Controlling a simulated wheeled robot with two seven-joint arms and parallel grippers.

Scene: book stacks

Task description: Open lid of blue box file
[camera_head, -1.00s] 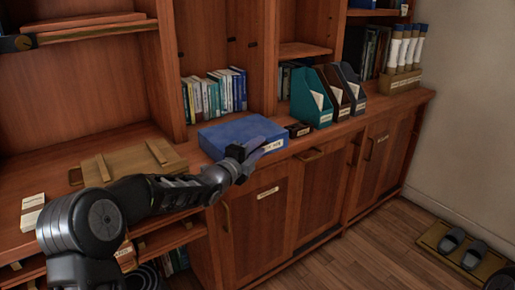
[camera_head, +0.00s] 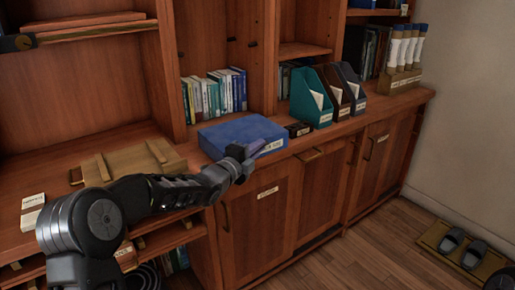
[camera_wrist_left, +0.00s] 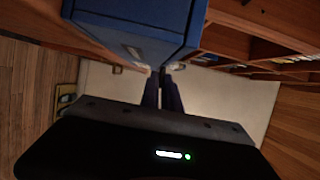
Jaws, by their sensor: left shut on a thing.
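The blue box file (camera_head: 236,134) lies flat on the cabinet counter, with a white label on its front face. Its lid looks down in the head view. My left gripper (camera_head: 258,151) is at the front edge of the box, its fingers shut on that edge. In the left wrist view the box (camera_wrist_left: 135,18) fills the upper middle, and the fingertips (camera_wrist_left: 162,74) meet its lower right edge by the label. The exact contact is dark and partly hidden by the gripper. My right gripper is not in view.
A small dark labelled box (camera_head: 298,129) and a teal magazine file (camera_head: 311,97) stand right of the box file. Books (camera_head: 214,93) stand behind it. A wooden tray-like board (camera_head: 130,161) lies to the left. Cabinet doors (camera_head: 264,215) are below the counter.

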